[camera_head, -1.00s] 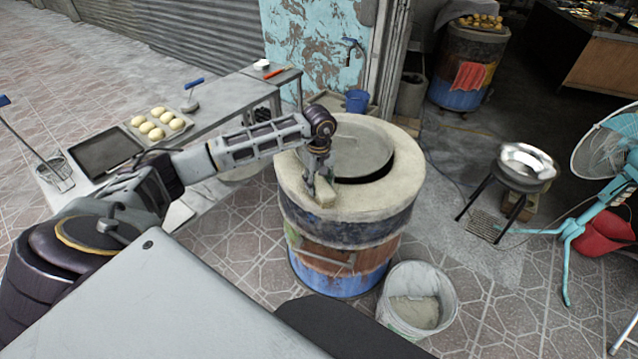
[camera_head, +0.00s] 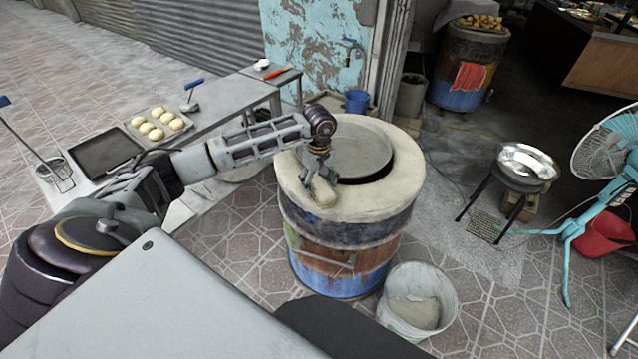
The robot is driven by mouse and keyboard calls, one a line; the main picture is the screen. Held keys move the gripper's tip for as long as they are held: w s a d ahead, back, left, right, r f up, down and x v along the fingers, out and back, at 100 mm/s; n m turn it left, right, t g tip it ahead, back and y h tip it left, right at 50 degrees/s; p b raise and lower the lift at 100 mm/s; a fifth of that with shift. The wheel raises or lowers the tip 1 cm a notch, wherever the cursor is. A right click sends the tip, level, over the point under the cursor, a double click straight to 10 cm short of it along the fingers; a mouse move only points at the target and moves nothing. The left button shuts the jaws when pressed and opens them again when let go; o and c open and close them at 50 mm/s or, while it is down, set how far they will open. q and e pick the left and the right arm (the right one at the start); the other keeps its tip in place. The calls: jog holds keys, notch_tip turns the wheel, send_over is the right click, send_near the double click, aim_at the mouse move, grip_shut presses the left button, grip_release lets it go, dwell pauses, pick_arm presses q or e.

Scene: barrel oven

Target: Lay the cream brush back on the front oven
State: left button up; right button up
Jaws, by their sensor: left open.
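The front oven (camera_head: 350,222) is a painted barrel with a broad pale rim and a round grey lid inside its mouth. The cream brush (camera_head: 324,192) lies on the front left part of the rim, close to the lid opening. My left gripper (camera_head: 317,178) is open just above and behind the brush, its fingers very near it. Whether a finger still touches the brush is too small to tell. My right gripper is not in view.
A white bucket (camera_head: 440,292) stands on the floor right of the oven. A table with a dough tray (camera_head: 137,131) and dark tray (camera_head: 105,153) is at left. A wok stand (camera_head: 520,183) and fan (camera_head: 606,150) are at right.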

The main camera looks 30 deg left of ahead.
aim_at(319, 182)
pick_arm(q)
notch_tip(319, 182, up, 10)
jog(key=shift+w+r+b, duration=0.1)
jog(key=shift+b, duration=0.3)
jog(key=shift+r, duration=0.8)
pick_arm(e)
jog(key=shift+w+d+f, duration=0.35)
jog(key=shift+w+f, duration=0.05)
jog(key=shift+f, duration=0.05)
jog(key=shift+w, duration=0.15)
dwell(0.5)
